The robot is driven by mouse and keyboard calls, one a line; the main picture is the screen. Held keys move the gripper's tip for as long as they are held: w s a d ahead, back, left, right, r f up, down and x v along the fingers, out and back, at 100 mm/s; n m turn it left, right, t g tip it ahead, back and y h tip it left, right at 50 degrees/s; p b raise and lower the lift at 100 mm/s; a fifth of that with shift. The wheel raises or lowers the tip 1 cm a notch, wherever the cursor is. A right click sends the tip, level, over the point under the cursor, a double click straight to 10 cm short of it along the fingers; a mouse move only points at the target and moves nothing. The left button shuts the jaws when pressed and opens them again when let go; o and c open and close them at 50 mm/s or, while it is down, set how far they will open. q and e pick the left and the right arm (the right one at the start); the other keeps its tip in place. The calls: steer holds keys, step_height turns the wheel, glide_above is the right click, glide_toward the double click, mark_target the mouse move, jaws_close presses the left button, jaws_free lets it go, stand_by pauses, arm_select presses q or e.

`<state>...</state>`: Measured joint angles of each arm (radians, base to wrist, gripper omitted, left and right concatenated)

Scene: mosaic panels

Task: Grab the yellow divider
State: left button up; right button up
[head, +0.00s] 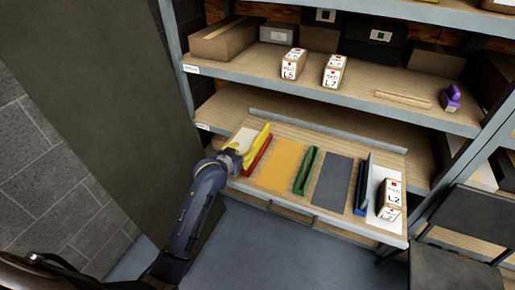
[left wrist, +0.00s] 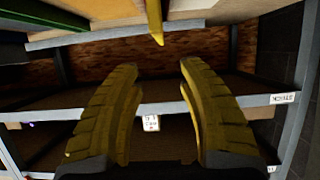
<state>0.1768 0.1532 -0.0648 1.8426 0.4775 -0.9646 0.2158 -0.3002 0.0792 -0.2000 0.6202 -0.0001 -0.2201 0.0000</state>
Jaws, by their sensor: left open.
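The yellow divider (head: 259,136) stands at the left end of the pull-out shelf board in the head view, close beside the red divider (head: 257,155). My left gripper (head: 236,155) is at its near end, and its yellow fingers partly blend with it there. In the left wrist view the gripper (left wrist: 159,68) is open with nothing between its fingers. The end of the yellow divider (left wrist: 155,22) shows at the top, beyond the fingertips and roughly in line with the gap. I cannot tell whether they touch. My right gripper is not in view.
A green divider (head: 306,170) and a blue divider (head: 362,186) stand farther right on the board, between orange, grey and white panels. Boxes marked L2 (head: 392,194) sit at its right end. Upper shelves hold boxes and a purple object (head: 451,98). A dark chair (head: 463,225) stands at right.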

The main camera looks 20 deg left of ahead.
mark_target(257, 140)
arm_select(q)
steer(key=shift+x, duration=7.6)
steer(key=shift+c, duration=0.4)
jaws_close()
steer(key=shift+r, duration=0.1)
